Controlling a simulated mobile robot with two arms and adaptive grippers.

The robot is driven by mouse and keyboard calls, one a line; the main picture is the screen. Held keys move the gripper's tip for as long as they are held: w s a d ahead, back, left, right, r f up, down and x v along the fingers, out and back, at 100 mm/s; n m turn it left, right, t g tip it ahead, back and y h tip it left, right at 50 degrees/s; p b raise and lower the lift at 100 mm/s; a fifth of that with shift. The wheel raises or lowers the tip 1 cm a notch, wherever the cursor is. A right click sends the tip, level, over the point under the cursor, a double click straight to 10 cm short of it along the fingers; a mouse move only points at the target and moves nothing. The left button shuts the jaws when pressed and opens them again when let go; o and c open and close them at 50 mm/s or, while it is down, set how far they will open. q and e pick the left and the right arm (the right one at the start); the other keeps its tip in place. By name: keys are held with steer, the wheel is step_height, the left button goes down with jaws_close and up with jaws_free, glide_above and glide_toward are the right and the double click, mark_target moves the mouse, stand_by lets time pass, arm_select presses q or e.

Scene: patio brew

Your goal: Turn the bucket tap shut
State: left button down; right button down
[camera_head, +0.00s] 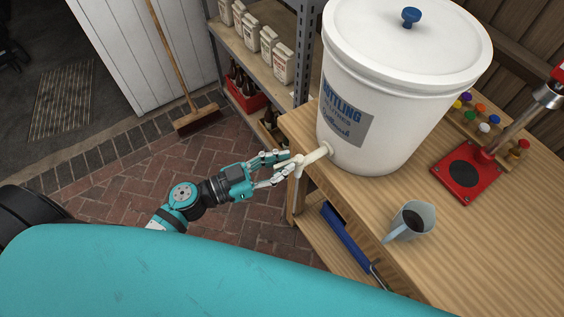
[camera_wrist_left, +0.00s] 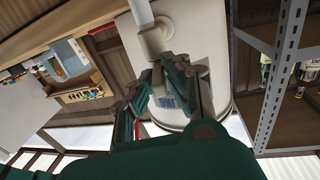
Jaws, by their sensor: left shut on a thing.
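A white bottling bucket (camera_head: 390,75) with a lid and a blue knob stands at the wooden bench's left edge. Its cream tap (camera_head: 315,155) sticks out past that edge, low on the bucket's side. My left gripper (camera_head: 286,166) is at the outer end of the tap, with its fingers shut on the tap's handle. In the left wrist view the fingers (camera_wrist_left: 168,75) reach towards the tap body (camera_wrist_left: 154,38), and the bucket (camera_wrist_left: 187,103) is behind them. The handle's exact angle is partly hidden by the fingers. My right gripper is not in view.
The bench (camera_head: 480,235) holds a jug (camera_head: 411,220) of dark liquid and a red capper (camera_head: 468,174). Shelving (camera_head: 255,80) with bags and a red crate of bottles stands behind my left arm. A broom (camera_head: 196,118) leans on the white door. Brick floor lies open below.

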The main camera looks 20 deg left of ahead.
arm_select(q)
steer(key=shift+w+a+m+g+h+b, duration=0.1)
steer(key=shift+w+m+g+h+b, duration=0.55)
steer(key=shift+m+g+b, duration=2.3)
steer(key=shift+w+a+m+g+h+b, duration=0.1)
steer(key=shift+w+m+g+b, duration=1.55)
steer(key=shift+g, duration=2.55)
steer(key=shift+w+a+m+g+h+b, duration=0.1)
steer(key=shift+w+m+g+h+b, duration=0.25)
steer(key=shift+m+g+b, duration=2.2)
steer(key=shift+m+g+p, duration=0.35)
steer(key=shift+g+p, duration=0.35)
steer(key=shift+g, duration=0.5)
steer(key=c, duration=1.4)
jaws_free()
steer(key=shift+o, duration=0.2)
